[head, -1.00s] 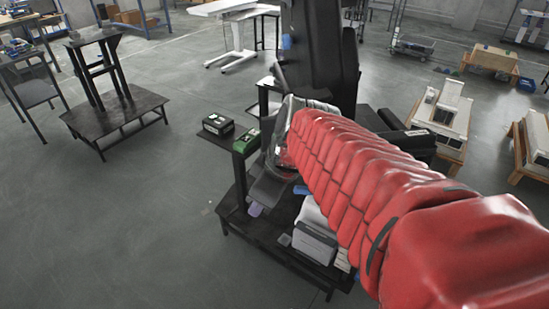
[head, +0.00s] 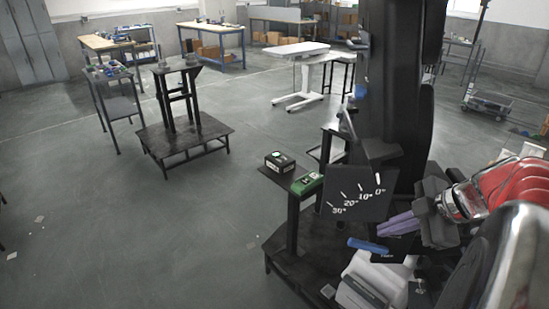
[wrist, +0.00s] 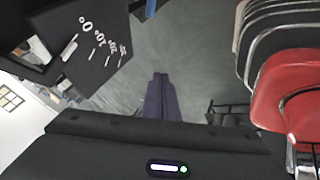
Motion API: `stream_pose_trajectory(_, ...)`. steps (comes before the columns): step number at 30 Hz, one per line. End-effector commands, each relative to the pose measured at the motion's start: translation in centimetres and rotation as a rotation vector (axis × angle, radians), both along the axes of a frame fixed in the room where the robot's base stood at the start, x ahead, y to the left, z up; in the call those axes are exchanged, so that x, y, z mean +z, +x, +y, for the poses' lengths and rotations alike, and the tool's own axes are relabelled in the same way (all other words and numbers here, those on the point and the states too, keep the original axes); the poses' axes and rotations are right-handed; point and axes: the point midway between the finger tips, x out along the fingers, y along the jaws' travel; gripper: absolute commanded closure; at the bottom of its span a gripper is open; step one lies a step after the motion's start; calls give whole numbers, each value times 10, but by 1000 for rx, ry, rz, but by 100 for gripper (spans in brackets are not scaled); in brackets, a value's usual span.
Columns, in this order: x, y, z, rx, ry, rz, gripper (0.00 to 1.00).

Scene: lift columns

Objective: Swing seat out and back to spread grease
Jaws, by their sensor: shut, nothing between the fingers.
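My gripper (head: 384,229) has purple fingers pressed together, pointing left beside the dark column. It also shows in the wrist view (wrist: 160,80), with bare floor beyond its tips and nothing held. A dark plate (head: 352,205) with white marks from 0° to 30° stands just left of the fingers, apart from them as far as I can tell. The same plate (wrist: 80,62) is at upper left in the wrist view. The tall black column (head: 392,90) rises behind it. I cannot make out a seat with certainty, nor any grease.
A blue cylinder (head: 368,245) lies below the fingers. A green box (head: 307,184) and a dark box (head: 280,161) sit left of the plate. A white and grey case (head: 362,292) is low in front. Another dark stand (head: 185,135) is at left, with open floor around it.

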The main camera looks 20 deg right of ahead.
Motion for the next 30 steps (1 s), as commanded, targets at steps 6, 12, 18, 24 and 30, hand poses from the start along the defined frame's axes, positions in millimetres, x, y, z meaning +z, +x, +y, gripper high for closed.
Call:
stream_pose_trajectory(6, 1, 0, -4, 18, -12, -15, 100)
stream_pose_trajectory(12, 1, 1, -3, 21, -12, -14, 100)
stream_pose_trajectory(18, -6, 6, 0, 22, -10, -13, 100)
stream_pose_trajectory(24, -26, 19, 8, 25, -8, -13, 100)
stream_pose_trajectory(30, -51, 36, 16, 26, -8, -12, 100)
